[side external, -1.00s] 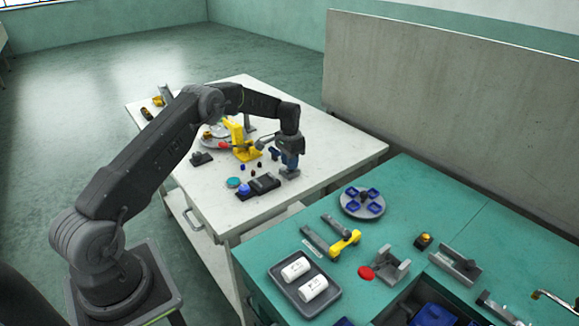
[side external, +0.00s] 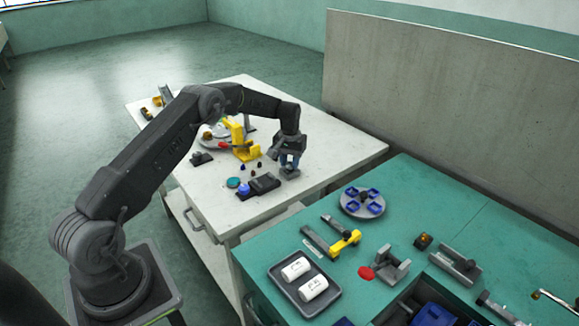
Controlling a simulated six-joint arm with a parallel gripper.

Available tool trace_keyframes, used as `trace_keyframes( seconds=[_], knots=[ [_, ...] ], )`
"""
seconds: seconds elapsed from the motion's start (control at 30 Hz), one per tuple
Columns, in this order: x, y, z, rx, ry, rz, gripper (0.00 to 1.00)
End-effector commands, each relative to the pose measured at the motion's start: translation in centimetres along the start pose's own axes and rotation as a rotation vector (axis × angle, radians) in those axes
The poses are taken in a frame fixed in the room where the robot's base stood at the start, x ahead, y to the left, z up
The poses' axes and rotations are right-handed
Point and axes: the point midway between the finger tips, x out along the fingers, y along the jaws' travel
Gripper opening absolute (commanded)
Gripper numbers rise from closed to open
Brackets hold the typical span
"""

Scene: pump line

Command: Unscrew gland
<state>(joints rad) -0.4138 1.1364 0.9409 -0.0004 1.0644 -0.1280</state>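My gripper (side external: 290,165) points straight down over the white table, at its right part. It is directly above a small grey block-like fixture (side external: 291,174) standing on the table. A bit of blue shows between and around the fingers, low down. I cannot tell whether it is part of the fingers or a piece between them. The gland itself cannot be made out, as the gripper covers the top of the fixture. Whether the fingers are closed on anything is too small to see.
The green bench (side external: 400,225) in front holds a grey tray (side external: 305,289) with white cylinders and a round plate (side external: 363,203) with blue pieces. The white table's right corner is clear.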

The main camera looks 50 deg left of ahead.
Motion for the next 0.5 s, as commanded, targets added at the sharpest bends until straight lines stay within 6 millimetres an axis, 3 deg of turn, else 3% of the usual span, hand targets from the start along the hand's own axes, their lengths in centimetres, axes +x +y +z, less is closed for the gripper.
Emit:
trace_keyframes(
  seconds=[0.5],
  knots=[
    [-1.1,0.0,0.0,0.002,0.001,0.000,0.37]
  ],
)
